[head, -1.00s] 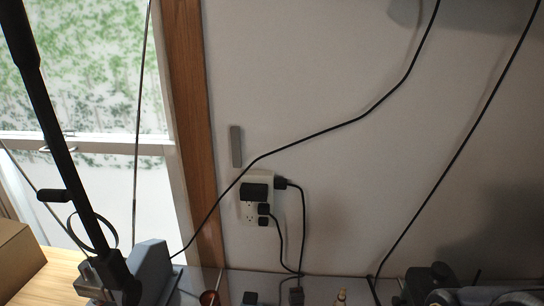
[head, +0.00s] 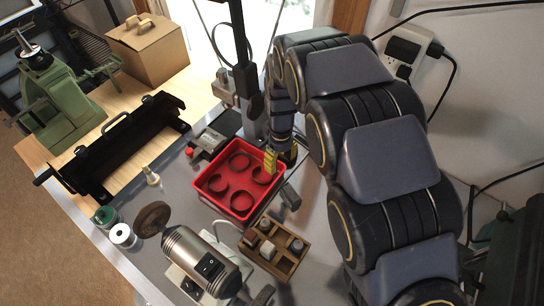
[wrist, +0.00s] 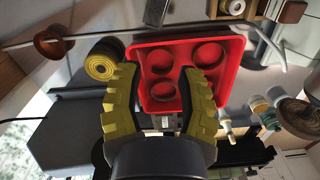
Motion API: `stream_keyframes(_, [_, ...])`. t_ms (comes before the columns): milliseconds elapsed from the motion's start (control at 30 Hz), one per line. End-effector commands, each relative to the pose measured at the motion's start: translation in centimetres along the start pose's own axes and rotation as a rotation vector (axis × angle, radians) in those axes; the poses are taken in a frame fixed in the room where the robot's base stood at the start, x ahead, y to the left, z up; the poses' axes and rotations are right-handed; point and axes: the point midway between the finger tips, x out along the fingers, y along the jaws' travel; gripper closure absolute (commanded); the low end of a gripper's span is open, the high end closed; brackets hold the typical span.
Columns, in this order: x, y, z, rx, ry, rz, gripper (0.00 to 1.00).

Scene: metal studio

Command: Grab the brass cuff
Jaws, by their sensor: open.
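My gripper (head: 279,163) has yellow ribbed fingers and is open beside the right corner of a red tray (head: 207,197). In the wrist view the open fingers (wrist: 155,70) stand apart, with the tray (wrist: 232,62) beyond and between them. A yellow-brown round, ribbed thing with a dark ringed end (wrist: 103,62) is beside the left fingertip; it may be the brass cuff, but I cannot tell. Several round rings (head: 240,161) are in the tray and look red. The fingers hold nothing that I can see.
A wooden compartment box (head: 262,262) stands in front of the tray. A grey motor-like machine (head: 200,262) with a brown wheel is at the front left. A black metal frame (head: 115,150) and a cardboard box (head: 148,50) stand on the left. My arm covers the right.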

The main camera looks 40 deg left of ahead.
Motion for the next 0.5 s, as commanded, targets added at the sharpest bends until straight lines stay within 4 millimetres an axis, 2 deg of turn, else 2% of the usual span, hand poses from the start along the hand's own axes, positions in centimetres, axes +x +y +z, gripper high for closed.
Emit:
stream_keyframes(33, [1.5, -1.1, -1.6, -0.059, 0.003, -0.002, 0.63])
stream_keyframes(67, [2.2, -1.6, -2.2, -0.085, 0.004, -0.003, 0.63])
stream_keyframes(200, [4.1, -3.1, -4.3, -0.168, 0.015, -0.001, 0.63])
stream_keyframes(500, [6.9, -3.4, -4.9, -0.187, 0.021, 0.0, 0.63])
